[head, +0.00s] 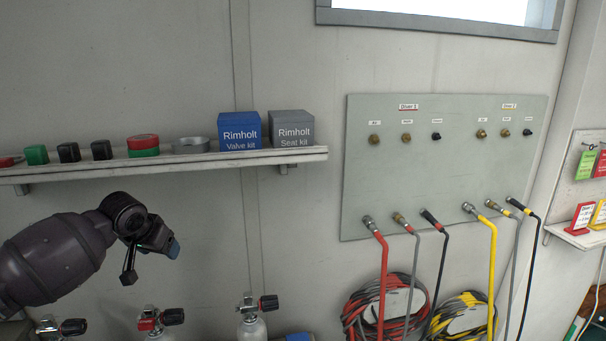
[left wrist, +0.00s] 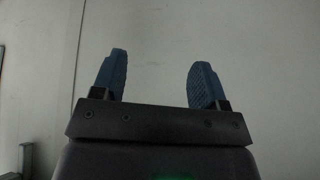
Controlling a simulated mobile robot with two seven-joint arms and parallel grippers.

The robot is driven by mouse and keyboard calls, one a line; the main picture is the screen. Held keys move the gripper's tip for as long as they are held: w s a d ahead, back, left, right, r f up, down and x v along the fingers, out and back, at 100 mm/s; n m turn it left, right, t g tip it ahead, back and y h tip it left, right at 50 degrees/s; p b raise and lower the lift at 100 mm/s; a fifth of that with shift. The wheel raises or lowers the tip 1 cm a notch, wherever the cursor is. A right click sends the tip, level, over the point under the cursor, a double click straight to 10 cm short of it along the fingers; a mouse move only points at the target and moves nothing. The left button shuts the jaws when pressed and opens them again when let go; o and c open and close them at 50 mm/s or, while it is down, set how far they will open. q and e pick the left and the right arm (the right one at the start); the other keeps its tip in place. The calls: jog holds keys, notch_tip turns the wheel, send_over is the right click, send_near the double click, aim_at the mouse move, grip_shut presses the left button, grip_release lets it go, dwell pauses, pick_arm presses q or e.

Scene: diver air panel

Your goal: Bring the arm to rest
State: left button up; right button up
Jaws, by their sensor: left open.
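My left gripper (head: 152,262) is at the lower left of the head view, below the wall shelf and in front of the grey wall. In the left wrist view my left gripper (left wrist: 158,80) shows two blue fingertips wide apart with only plain wall between them. It is open and empty and touches nothing that I can see. My right gripper is in neither view.
A shelf (head: 310,154) above holds several caps, a blue box (head: 239,130) and a grey box (head: 291,129). Cylinder valves (head: 160,318) stand below. The diver panel (head: 445,165) with hoses is to the right. Bare wall lies between gripper and panel.

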pick_arm(q)
jog(key=s+d+f+m+t+h, duration=0.2)
jog(key=s+d+f+m+t, duration=0.15)
jog(key=d, duration=0.25)
jog(key=s+d+f+m+t+h, duration=0.2)
jog(key=s+d+f+t, duration=0.1)
jog(key=d+f+t, duration=0.15)
jog(key=s+a+f+n+g+y, duration=0.1)
jog(key=s+f+n, duration=0.1)
jog(key=s+f, duration=0.4)
jog(key=s+a+f+n+g+y, duration=0.1)
jog(key=s+f, duration=0.6)
jog(key=s, duration=0.7)
jog(key=s+a+f+n+y+b, duration=0.1)
jog(key=s+f+n+y, duration=0.1)
jog(key=s+f, duration=0.5)
jog(key=s+n, duration=0.1)
jog(key=s, duration=0.2)
jog(key=shift+s+a+f+g+y, duration=0.2)
jog(key=shift+s+f+g+y, duration=0.1)
jog(key=shift+s+g, duration=0.1)
jog(key=shift+c, duration=0.3)
